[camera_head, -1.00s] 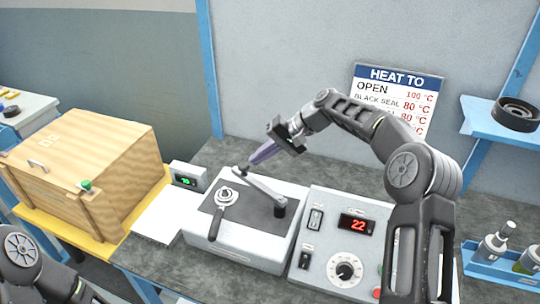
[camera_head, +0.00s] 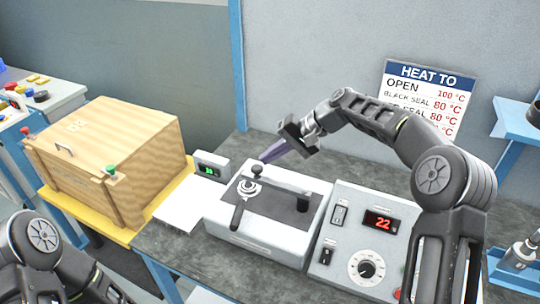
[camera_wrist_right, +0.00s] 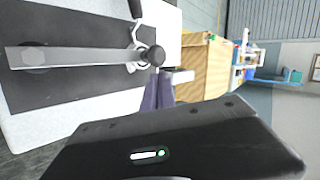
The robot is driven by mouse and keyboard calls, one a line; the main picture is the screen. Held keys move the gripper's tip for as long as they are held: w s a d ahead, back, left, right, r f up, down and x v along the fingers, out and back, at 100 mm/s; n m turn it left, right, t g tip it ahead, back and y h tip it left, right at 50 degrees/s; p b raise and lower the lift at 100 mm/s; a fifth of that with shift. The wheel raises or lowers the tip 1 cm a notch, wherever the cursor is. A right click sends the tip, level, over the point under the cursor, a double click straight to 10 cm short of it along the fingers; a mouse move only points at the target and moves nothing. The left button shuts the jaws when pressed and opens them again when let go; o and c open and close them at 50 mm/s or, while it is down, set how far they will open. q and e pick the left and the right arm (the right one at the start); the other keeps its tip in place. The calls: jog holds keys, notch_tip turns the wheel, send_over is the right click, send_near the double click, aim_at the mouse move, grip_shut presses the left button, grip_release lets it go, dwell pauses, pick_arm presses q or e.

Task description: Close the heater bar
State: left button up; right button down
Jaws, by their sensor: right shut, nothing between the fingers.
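The heater bar (camera_head: 283,182) is a grey arm with a black ball knob (camera_head: 257,171) at its free end. It runs from a black post (camera_head: 303,203) on the white heater box (camera_head: 262,236). In the right wrist view the bar (camera_wrist_right: 85,56) passes over part of the round metal fitting with the black handle (camera_wrist_right: 134,10). Whether it touches the fitting I cannot tell. My right gripper (camera_head: 265,157) is shut and empty, its purple fingers just behind the knob. In the wrist view the fingertips (camera_wrist_right: 158,88) are beside the knob; contact is unclear. My left gripper is out of view.
A control box (camera_head: 345,262) reading 22 stands right of the heater box. A small display unit (camera_head: 212,166), a white plate (camera_head: 180,208) and a wooden crate (camera_head: 130,150) are to the left. A sign (camera_head: 425,98) hangs behind.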

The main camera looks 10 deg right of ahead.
jog(key=b+v, duration=0.1)
jog(key=v, duration=0.6)
jog(key=shift+d+r, duration=0.3)
jog(key=shift+s, duration=0.15)
